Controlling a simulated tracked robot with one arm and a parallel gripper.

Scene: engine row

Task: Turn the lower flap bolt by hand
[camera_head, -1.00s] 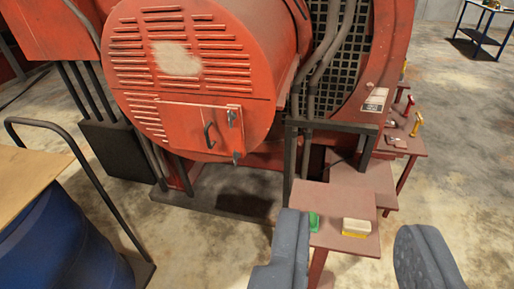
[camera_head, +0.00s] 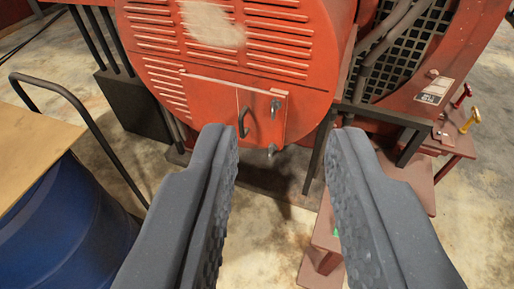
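The red round engine cover (camera_head: 170,60) fills the upper middle, with louvre slots and a pale worn patch. Low on it is a rectangular flap (camera_head: 213,105) with a black curved handle (camera_head: 243,122). A small upper bolt (camera_head: 275,109) sits at the flap's right side. The lower flap bolt (camera_head: 271,151) hangs at the cover's bottom edge, just below the flap. My gripper (camera_head: 282,135) is open, its two dark grey fingers wide apart. In the picture the lower bolt lies between the fingertips, with nothing held. The distance to it is hard to tell.
A blue drum (camera_head: 65,225) with a wooden board (camera_head: 32,150) on top stands at left beside a dark tube rail (camera_head: 75,105). Red-brown steps (camera_head: 385,200) and a dark frame (camera_head: 385,118) stand at right. A red and a yellow knob (camera_head: 470,121) are farther right.

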